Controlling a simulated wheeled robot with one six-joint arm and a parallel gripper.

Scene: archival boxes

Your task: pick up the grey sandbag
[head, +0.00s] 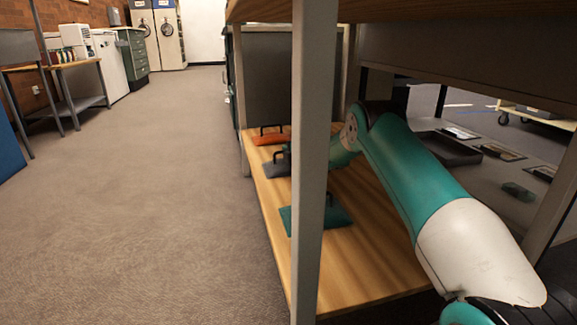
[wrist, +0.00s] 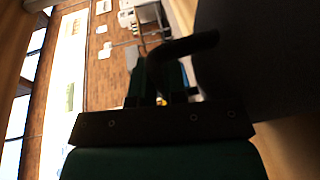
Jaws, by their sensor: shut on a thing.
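The grey sandbag (head: 278,166), with a black handle, lies on the wooden shelf, partly behind the pale upright post. It also shows as a large dark shape at the right of the wrist view (wrist: 262,60). My gripper (wrist: 165,75) is shut on its black handle, which curves across the middle of the wrist view. In the head view, my arm reaches in from the right and its end is hidden behind the post. The bag appears to be on or very near the board; I cannot tell whether it touches.
An orange sandbag (head: 271,138) lies just behind the grey one. A teal sandbag (head: 335,215) lies nearer on the same shelf (head: 350,265). The post (head: 310,160) and the upper board close in my arm. Carpet floor (head: 150,200) on the left is clear.

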